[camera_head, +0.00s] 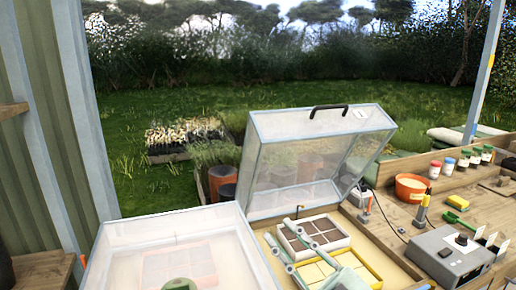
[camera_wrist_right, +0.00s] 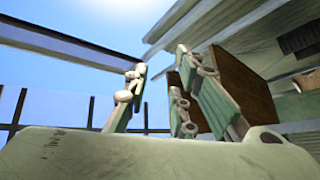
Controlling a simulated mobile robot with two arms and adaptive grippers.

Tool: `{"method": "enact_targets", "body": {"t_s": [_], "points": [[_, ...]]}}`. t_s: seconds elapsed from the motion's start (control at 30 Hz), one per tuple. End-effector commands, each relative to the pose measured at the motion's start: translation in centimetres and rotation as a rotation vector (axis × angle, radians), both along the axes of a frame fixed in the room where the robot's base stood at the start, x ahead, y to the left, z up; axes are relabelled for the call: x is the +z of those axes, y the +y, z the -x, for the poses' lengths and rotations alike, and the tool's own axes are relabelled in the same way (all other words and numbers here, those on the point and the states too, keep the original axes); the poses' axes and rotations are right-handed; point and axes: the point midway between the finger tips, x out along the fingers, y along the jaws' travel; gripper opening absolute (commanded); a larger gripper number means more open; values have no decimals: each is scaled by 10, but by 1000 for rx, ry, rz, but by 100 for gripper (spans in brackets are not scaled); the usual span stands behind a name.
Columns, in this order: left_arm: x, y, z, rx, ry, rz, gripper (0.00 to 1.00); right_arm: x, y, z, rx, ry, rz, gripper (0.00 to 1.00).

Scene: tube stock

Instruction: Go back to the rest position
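My right gripper (camera_head: 278,230) reaches in from the bottom of the head view, over the open propagator tray. Its two pale green fingers are spread apart with nothing between them. The right wrist view also shows the fingers of the right gripper (camera_wrist_right: 165,90) apart and empty, against sky and roof beams. Below the fingers in the head view are a seed tray with brown cells (camera_head: 318,229) and a yellow tray (camera_head: 372,271). I cannot tell whether the fingers touch them.
A clear lid (camera_head: 330,118) stands raised behind the trays. A translucent closed box (camera_head: 165,228) is at left, with a reddish tray inside. A grey control box (camera_head: 450,257), an orange pot (camera_head: 410,190) and several small bottles stand on the wooden bench at right.

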Motion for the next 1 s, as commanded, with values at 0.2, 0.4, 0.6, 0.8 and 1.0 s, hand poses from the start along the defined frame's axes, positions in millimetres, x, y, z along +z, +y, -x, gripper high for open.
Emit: {"method": "enact_targets", "body": {"t_s": [0.2, 0.4, 0.6, 0.8, 1.0], "points": [[0, 0, -4, 0, -6, 0, 40, -66, -100, -32, -448, 352, -217, 23], [0, 0, -6, 0, -9, 1, 40, -195, -164, 2, -758, 837, -199, 23], [0, 0, -6, 0, -9, 1, 40, -300, -176, 87, -862, 1295, -54, 23], [0, 0, -5, 0, -8, 1, 40, -351, -166, 166, -831, 1608, 93, 23], [0, 0, -5, 0, -7, 1, 40, -376, -152, 237, -748, 1845, 227, 23]]}}
